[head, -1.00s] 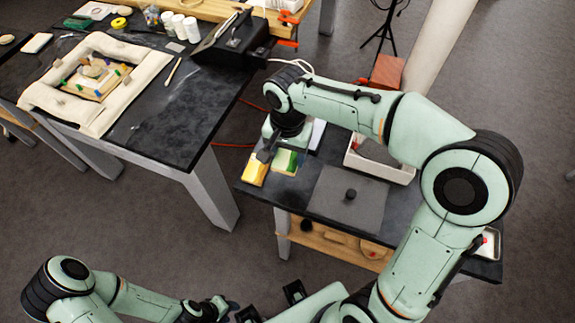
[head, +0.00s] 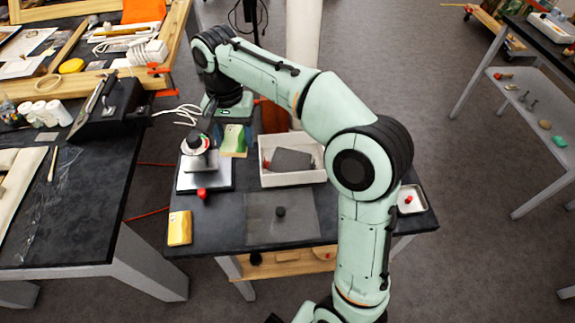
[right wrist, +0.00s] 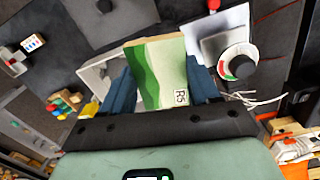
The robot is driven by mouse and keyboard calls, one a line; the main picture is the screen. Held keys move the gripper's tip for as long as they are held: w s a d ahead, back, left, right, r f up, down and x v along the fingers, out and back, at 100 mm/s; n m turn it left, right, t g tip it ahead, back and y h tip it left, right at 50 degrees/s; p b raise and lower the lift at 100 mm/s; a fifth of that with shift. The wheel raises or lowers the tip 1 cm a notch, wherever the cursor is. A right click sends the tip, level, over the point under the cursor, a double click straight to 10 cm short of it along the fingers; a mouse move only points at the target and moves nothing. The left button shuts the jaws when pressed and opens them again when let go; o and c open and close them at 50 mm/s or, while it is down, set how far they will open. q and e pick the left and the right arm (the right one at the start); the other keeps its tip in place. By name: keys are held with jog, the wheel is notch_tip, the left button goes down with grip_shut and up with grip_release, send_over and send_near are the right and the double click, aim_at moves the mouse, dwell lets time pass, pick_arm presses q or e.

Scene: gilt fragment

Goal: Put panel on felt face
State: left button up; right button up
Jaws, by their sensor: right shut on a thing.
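The panel (right wrist: 158,72) is a small flat piece, green and cream, with an "R5" label in the right wrist view. It also shows in the head view (head: 234,140), left of the white box. My right gripper (right wrist: 160,88) is shut on it, a blue finger on each side. In the head view the arm partly hides the grip. A flat grey square (head: 262,230) with a black knob lies at the table's front; I cannot tell whether it is the felt face. My left gripper is out of view.
A metal stand with a round dial (head: 196,146) is left of the panel. A white box (head: 290,178) holds a dark block. A yellow block (head: 180,228) sits at the table's left edge. A small white tray (head: 411,199) is at the right. Another workbench (head: 90,190) stands left.

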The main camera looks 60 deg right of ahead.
jog(key=s+d+r+m+b, duration=0.1)
jog(key=s+d+m+b, duration=0.3)
jog(key=d, duration=1)
jog(key=n+b, duration=0.1)
jog(key=b, duration=0.2)
send_over(290, 163)
notch_tip(290, 163, down, 15)
jog(key=shift+a+r, duration=0.1)
pick_arm(q)
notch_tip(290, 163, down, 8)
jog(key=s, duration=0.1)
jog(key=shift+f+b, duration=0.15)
jog(key=shift+b, duration=0.3)
pick_arm(e)
jog(key=shift+f, duration=2.35)
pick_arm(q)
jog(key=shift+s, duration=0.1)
pick_arm(e)
jog(key=o, duration=1)
jog(key=shift+f, duration=0.15)
jog(key=shift+o, duration=0.2)
